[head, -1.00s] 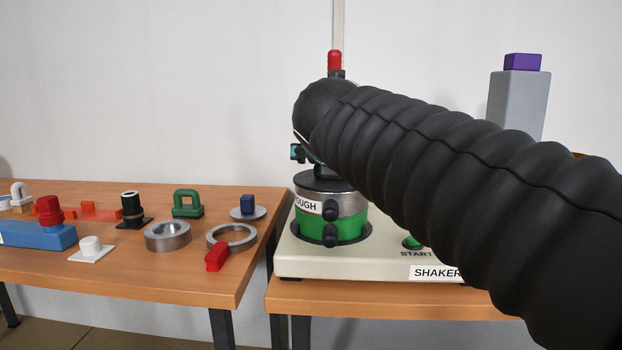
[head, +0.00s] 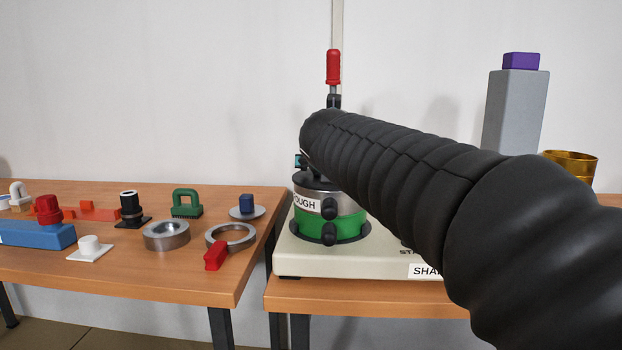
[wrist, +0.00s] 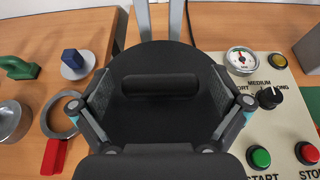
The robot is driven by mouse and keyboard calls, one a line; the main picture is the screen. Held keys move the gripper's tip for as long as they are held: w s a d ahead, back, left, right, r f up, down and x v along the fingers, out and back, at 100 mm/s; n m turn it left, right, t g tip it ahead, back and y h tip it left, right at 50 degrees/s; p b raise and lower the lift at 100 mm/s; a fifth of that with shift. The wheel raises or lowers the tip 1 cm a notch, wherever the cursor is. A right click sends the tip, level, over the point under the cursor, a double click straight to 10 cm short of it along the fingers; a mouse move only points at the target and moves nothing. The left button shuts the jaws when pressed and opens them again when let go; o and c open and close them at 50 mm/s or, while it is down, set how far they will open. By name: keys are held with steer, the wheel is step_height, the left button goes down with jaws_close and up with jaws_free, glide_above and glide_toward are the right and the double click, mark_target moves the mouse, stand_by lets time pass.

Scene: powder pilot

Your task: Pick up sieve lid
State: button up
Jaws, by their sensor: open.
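The sieve lid (wrist: 165,115), a round black disc with a black bar handle (wrist: 158,86), lies on top of the sieve stack. In the head view the lid (head: 318,181) is partly hidden behind my arm. Under it are a steel sieve labelled "...OUGH" (head: 345,203) and a green ring (head: 349,228), on the shaker (head: 350,259). My gripper (wrist: 160,90) is open over the lid, with one finger on each side of the handle and a gap at each end. In the head view it is mostly hidden by my arm.
A red-handled post (head: 333,68) stands behind the stack. A grey column with a purple block (head: 521,61) and a gold container (head: 572,158) stand right. The left table (head: 130,275) holds a steel ring (head: 167,236), a red-handled ring (head: 231,235) and other parts.

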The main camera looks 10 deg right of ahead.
steer(key=shift+c, duration=0.3)
steer(key=c, duration=1.1)
step_height(320, 180, up, 10)
steer(key=p, duration=0.3)
